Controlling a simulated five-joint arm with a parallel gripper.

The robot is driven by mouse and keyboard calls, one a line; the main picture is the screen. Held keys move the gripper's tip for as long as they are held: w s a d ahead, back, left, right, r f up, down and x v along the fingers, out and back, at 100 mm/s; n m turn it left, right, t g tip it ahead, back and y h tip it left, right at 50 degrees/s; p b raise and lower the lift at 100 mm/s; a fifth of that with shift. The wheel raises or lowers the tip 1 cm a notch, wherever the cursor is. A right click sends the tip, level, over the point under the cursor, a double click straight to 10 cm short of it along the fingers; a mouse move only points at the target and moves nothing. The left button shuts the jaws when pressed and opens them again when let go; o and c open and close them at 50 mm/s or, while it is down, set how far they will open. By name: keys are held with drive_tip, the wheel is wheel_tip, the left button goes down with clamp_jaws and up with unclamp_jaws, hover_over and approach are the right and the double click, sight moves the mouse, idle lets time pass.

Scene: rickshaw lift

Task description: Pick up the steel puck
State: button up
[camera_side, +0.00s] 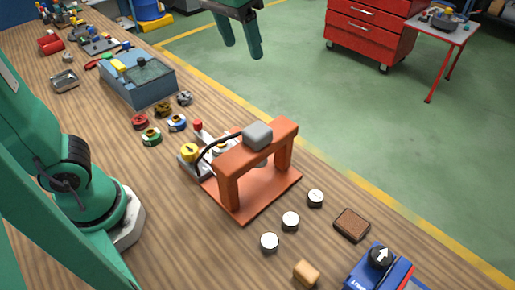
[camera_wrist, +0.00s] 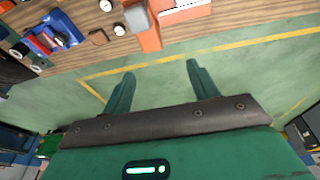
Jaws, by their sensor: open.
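Three small round pucks with pale tops and dark sides stand upright in a diagonal row on the wooden bench in the side view: a far one (camera_side: 315,197), a middle one (camera_side: 290,220) and a near one (camera_side: 269,241). I cannot tell which one is steel. At least two pucks show near the top of the wrist view, one higher (camera_wrist: 105,6) and one lower (camera_wrist: 119,29). My gripper (camera_side: 243,50) is open and empty, high up and far from the pucks, over the green floor beyond the bench edge. Its two spread fingers also show in the wrist view (camera_wrist: 160,69).
An orange gantry (camera_side: 229,184) with a grey box on top stands just left of the pucks. A brown pad (camera_side: 351,225), a tan block (camera_side: 306,273) and a blue device with a black knob (camera_side: 372,268) lie nearby. A red tool cabinet (camera_side: 368,32) stands beyond.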

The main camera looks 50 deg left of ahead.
drive_tip(key=w+d+f+g, duration=0.1)
drive_tip(key=w+d, duration=0.3)
drive_tip(key=d, duration=0.4)
drive_tip(key=g, duration=0.2)
hover_over(316, 195)
wheel_tip(316, 195, down, 4)
drive_tip(key=shift+m+y, duration=0.3)
drive_tip(key=shift+y, duration=0.1)
drive_tip(key=f, duration=2.2)
drive_tip(key=shift+s+f, duration=0.25)
drive_tip(key=shift+f, duration=0.05)
drive_tip(key=shift+w+f, duration=0.2)
drive_tip(key=shift+f, duration=2.85)
drive_tip(key=c, duration=1.2)
drive_tip(key=shift+r, duration=0.2)
